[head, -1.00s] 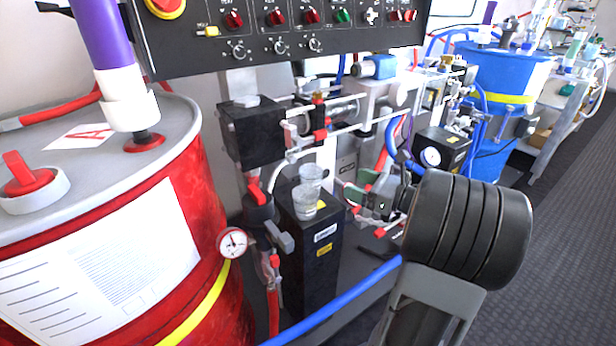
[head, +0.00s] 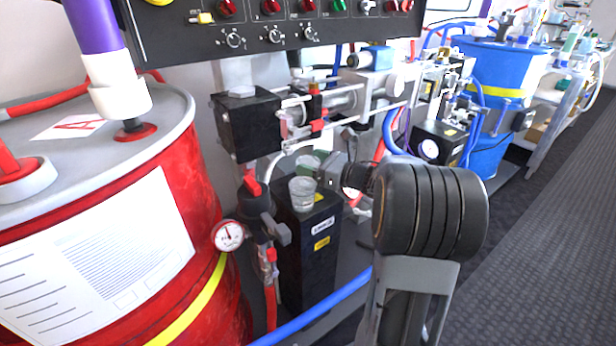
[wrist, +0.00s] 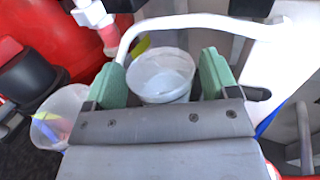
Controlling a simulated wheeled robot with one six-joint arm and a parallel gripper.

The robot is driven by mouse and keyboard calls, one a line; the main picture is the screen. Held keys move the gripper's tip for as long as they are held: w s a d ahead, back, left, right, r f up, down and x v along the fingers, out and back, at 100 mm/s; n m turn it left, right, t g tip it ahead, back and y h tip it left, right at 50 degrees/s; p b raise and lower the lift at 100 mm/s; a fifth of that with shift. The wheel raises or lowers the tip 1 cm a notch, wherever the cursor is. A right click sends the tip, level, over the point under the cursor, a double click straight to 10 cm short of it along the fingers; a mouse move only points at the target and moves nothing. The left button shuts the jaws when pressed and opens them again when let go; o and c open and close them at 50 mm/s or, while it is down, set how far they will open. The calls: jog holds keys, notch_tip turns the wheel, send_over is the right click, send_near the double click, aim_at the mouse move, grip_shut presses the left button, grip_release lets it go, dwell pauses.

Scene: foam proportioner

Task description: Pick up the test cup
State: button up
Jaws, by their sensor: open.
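Two small clear cups stand on a black box (head: 309,262) in the head view. The front cup (head: 302,193) is in plain view; the rear cup (head: 306,165) is partly hidden behind it and by my gripper (head: 320,166). In the wrist view, one cup (wrist: 161,80) sits between the two green finger pads of my gripper (wrist: 162,75), with a gap visible on each side. The other cup (wrist: 55,118) is left of the left finger. My gripper is open. I cannot tell for certain which cup is the test cup.
A red drum (head: 190,170) with a gauge (head: 228,235) stands at left. A black block with metal rods (head: 248,125) hangs above the cups. A white curved tube (wrist: 190,22) passes just beyond the cup. A blue hose (head: 320,318) crosses in front.

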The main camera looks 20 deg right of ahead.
jog(key=shift+w+a, duration=0.45)
jog(key=shift+w, duration=0.1)
jog(key=c, duration=0.7)
jog(key=shift+r, duration=0.15)
